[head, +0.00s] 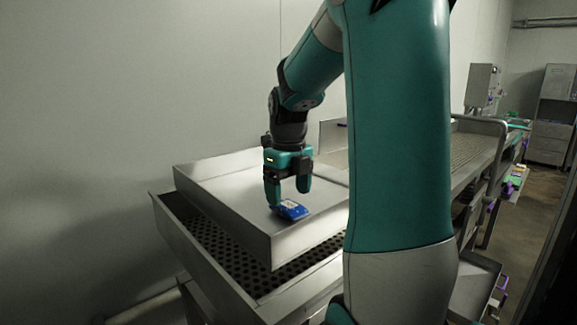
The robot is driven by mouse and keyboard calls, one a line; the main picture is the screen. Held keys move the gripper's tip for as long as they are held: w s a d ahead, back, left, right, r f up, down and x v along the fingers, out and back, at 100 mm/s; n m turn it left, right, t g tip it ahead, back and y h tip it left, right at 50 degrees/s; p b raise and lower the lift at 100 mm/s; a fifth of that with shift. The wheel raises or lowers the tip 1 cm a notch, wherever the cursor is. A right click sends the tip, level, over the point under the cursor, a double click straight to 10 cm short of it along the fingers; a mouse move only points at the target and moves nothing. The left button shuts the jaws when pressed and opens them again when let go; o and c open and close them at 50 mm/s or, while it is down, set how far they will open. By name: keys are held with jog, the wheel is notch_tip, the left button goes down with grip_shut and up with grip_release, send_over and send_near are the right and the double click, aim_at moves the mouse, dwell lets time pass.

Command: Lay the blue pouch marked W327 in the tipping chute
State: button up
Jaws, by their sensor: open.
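A blue pouch (291,209) with a pale label lies on the bare floor of a shallow metal tray or chute (225,187). The marking on the label is too small to read. My gripper (288,200) points down just above and behind the pouch. Its two teal fingers are apart, with one at the pouch's left end and one behind its right part. I cannot tell whether the fingers touch the pouch. My arm hides part of the metal tray's right side.
The metal tray sits over a perforated metal bed (213,250). A long conveyor (470,150) runs off to the back right, with a bent rail (482,119) beside it. Steel cabinets (552,115) stand at the far right. A pale wall (130,90) closes the left side.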

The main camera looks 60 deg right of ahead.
aim_at(288, 204)
notch_tip(288, 204, up, 9)
jog(key=b, duration=0.1)
dwell(0.3)
